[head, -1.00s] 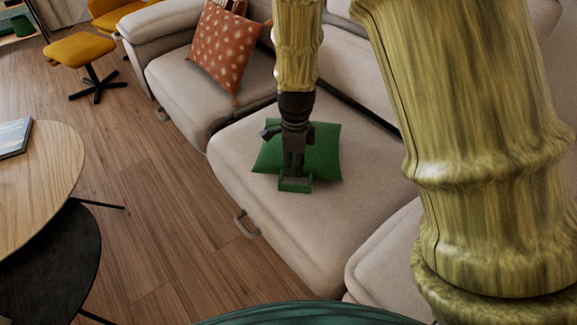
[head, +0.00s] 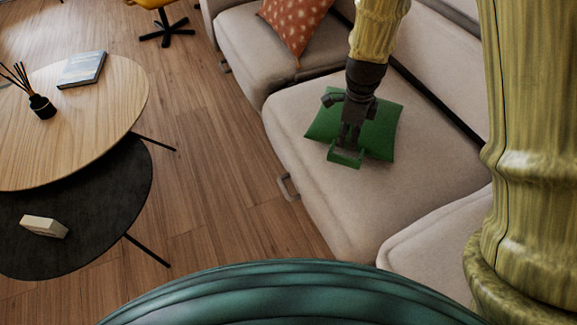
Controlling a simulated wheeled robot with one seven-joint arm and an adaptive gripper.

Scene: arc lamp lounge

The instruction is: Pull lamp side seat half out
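The beige sofa has several seats. The middle seat (head: 330,205) has a metal loop handle (head: 288,187) low on its front edge. The far seat (head: 265,55) has another small handle (head: 223,66). A third seat (head: 430,250) shows partly at the near right. No lamp is in view, so I cannot tell which seat is on the lamp side. My gripper (head: 345,153) hangs over the middle seat, in front of a green cushion (head: 377,133), apart from the handle. Its finger opening is unclear against the cushion.
An orange dotted cushion (head: 297,22) lies on the far seat. A wooden table (head: 95,115) with a book (head: 82,69) and a reed diffuser (head: 42,106) overlaps a dark lower table (head: 110,215) carrying a pale block (head: 43,226). Wood floor (head: 205,160) is clear between tables and sofa.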

